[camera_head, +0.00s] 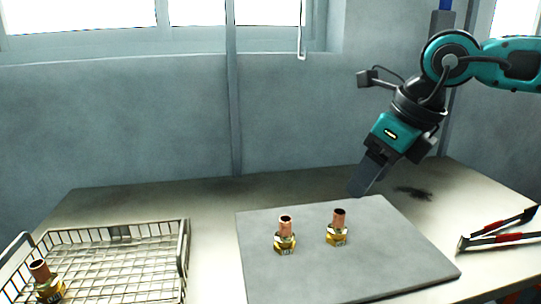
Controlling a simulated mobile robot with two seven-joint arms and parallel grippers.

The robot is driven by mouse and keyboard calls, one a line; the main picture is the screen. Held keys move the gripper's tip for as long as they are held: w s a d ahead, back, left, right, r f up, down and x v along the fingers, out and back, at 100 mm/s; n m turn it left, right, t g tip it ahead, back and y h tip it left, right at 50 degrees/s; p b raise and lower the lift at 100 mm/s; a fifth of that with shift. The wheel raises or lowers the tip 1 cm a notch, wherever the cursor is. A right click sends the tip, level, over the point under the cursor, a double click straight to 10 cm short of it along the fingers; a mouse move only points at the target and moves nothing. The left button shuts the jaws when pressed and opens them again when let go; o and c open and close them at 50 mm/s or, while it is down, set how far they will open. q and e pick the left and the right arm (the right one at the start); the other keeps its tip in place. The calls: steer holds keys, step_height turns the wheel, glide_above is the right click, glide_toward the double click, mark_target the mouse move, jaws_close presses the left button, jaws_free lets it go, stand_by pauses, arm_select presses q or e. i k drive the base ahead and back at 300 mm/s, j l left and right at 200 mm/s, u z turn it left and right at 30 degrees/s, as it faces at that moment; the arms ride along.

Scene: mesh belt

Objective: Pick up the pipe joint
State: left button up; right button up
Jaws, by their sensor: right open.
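Two pipe joints stand upright on a grey board (350,269), each with a brass hex base and a copper tube on top. One pipe joint (285,236) is left of the board's middle. The other pipe joint (338,228) is to its right. A third pipe joint (46,284) stands in a wire basket (186,262) at the lower left. My right gripper (362,190) is open and empty, above the board's back edge, up and to the right of the right-hand joint. My left gripper is not in view.
Pliers with red-and-black handles (497,236) lie on the table (215,215) right of the board. A grey wall with windows stands behind the table. The table strip between basket and board is clear.

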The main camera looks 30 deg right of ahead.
mark_target(48, 289)
steer(key=k, duration=1)
